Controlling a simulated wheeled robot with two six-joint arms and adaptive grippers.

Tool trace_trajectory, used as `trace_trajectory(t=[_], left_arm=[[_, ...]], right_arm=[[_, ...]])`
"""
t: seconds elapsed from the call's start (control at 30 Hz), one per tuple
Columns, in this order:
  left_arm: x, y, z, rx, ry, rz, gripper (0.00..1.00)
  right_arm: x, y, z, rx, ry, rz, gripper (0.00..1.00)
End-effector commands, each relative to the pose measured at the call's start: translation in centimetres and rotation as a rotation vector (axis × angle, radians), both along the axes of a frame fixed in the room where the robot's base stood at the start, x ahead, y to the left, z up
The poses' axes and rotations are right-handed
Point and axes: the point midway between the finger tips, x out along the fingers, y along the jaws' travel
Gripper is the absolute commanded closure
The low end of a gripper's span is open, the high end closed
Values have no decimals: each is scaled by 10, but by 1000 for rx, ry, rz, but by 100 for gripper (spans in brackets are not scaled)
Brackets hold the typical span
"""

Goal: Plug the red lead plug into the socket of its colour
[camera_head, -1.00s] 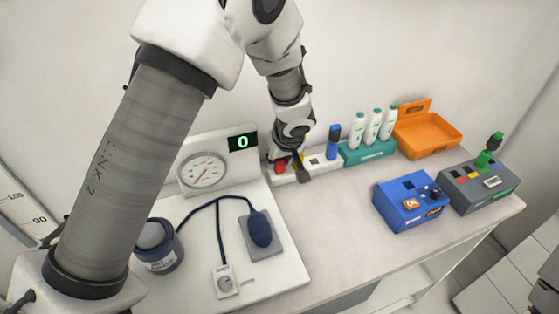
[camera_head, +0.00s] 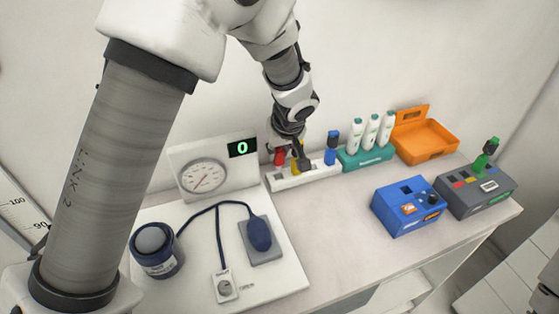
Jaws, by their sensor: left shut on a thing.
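The red plug (camera_head: 280,157) is in my left gripper (camera_head: 288,154), just above the left end of the white plug rack (camera_head: 285,183). My left gripper is shut on it, with its dark fingers partly hiding it. A yellow plug (camera_head: 298,163) stands in the rack beside the gripper, partly hidden by a finger. A blue plug (camera_head: 332,146) stands upright at the rack's right end. The grey socket box (camera_head: 500,203) is at the far right, with small red and yellow marks on top and a green plug (camera_head: 486,156) standing in it. My right gripper is not in view.
A blue device box (camera_head: 398,222) stands left of the grey box. Behind are a teal bottle holder (camera_head: 365,157) and an orange tray (camera_head: 428,150). The middle table is bare.

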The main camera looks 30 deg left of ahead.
Motion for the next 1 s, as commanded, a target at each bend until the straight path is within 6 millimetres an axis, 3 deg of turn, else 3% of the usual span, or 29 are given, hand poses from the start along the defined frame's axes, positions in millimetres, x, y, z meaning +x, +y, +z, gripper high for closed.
trace_trajectory(t=[0.2, 0.4, 0.6, 1.0], left_arm=[[1, 0, 59, -1, -8, 0, 100], [1, 0, 105, -1, -5, 0, 100], [0, 0, 128, 0, -1, 0, 100], [0, 0, 155, -1, -1, 0, 100]], right_arm=[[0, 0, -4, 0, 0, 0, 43], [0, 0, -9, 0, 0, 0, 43], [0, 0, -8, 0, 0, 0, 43], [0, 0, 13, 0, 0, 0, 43]])
